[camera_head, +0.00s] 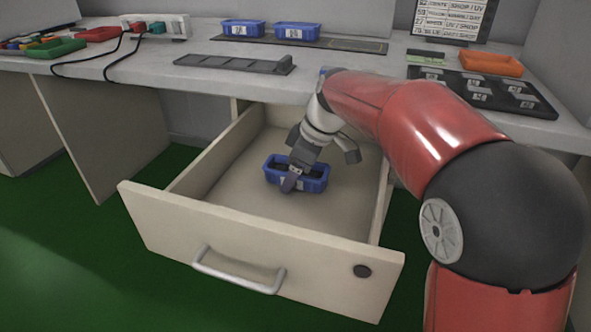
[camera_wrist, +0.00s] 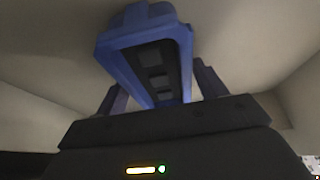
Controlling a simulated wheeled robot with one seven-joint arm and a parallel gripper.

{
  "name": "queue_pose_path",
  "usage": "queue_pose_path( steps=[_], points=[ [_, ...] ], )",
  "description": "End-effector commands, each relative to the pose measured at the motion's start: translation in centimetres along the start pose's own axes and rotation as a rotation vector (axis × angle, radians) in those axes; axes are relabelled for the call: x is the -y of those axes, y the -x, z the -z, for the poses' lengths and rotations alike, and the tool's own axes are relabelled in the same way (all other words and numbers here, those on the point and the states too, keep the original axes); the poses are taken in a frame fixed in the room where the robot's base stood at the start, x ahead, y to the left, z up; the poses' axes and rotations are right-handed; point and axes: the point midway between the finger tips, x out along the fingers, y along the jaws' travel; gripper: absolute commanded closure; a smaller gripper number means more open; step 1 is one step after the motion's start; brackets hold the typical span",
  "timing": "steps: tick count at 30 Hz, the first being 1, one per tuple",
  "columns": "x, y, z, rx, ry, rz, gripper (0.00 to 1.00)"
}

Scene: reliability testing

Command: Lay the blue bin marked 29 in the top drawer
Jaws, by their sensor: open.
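A blue bin (camera_head: 314,184) sits on the floor of the open top drawer (camera_head: 230,187), toward the back middle. Its number cannot be read here. My gripper (camera_head: 294,174) reaches down into the drawer at the bin, and one dark finger shows in front of the bin's near side. In the wrist view the bin (camera_wrist: 125,60) lies between my two dark fingers, one on each side, with dark contents showing inside it. My gripper is open; whether a finger touches the bin I cannot tell.
Two more blue bins (camera_head: 242,28) stand at the back of the worktop. A grey rack (camera_head: 235,64), an orange tray (camera_head: 491,64) and a black board (camera_head: 480,90) lie on it. The drawer's front panel (camera_head: 250,250) and side walls surround my gripper. Bare drawer floor lies around the bin.

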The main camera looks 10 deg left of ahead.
Motion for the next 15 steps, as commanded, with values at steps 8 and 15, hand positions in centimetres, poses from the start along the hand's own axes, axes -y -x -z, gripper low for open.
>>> queue_pose_path(
  steps=[8, 15],
  points=[
    [-0.1, 1.2, 0.2, -0.001, 0.000, -0.002, 0.29],
    [-0.1, 3.2, -4.0, -0.001, -0.005, -0.003, 0.29]
  ],
)
